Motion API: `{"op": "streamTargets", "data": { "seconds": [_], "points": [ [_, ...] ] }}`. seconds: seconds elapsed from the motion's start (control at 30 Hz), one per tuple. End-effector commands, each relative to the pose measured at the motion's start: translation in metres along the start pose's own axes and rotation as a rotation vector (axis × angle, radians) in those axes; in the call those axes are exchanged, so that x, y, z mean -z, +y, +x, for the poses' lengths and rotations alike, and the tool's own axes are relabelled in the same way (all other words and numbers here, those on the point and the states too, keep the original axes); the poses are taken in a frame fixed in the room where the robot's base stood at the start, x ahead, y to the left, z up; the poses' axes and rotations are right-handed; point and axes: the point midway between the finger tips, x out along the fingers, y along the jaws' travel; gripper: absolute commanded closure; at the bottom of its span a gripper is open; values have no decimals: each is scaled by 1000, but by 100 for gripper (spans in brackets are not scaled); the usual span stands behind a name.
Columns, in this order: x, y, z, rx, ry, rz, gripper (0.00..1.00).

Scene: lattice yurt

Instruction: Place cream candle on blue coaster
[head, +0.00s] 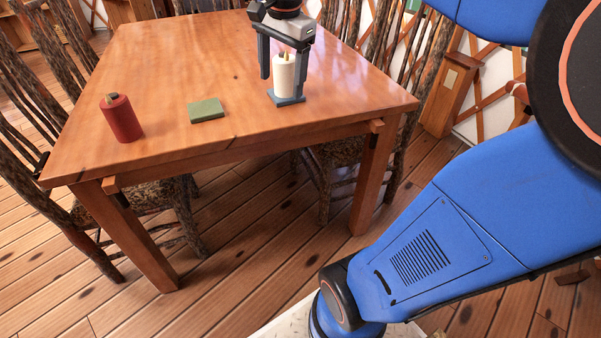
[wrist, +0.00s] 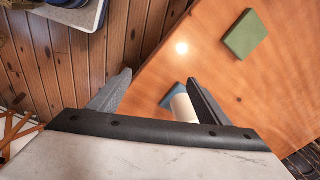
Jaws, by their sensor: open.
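The cream candle (head: 283,75) stands upright on the blue coaster (head: 287,99) near the right front part of the wooden table. My gripper (head: 283,84) is open above the coaster, with one finger on each side of the candle. In the wrist view, the candle (wrist: 184,107) lies between the open fingers of my gripper (wrist: 162,83), close beside the right finger; I cannot tell whether they touch. A corner of the blue coaster (wrist: 171,94) shows past the candle there, and the rest is hidden.
A green coaster (head: 206,110) lies left of the candle and also shows in the wrist view (wrist: 245,34). A red candle (head: 121,118) stands farther left on the table (head: 180,60). Branch-built chairs surround the table. The tabletop behind these things is clear.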

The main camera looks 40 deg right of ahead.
Motion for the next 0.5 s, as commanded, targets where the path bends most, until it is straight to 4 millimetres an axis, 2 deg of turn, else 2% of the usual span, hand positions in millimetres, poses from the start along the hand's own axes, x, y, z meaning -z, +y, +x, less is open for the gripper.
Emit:
{"op": "streamTargets", "data": {
  "seconds": [0.03,0.2,0.5],
  "points": [
    [-13,14,5,18,6,-92,29],
    [-48,58,28,72,36,-433,29],
    [-98,132,82,148,122,-1006,29]
  ]
}}
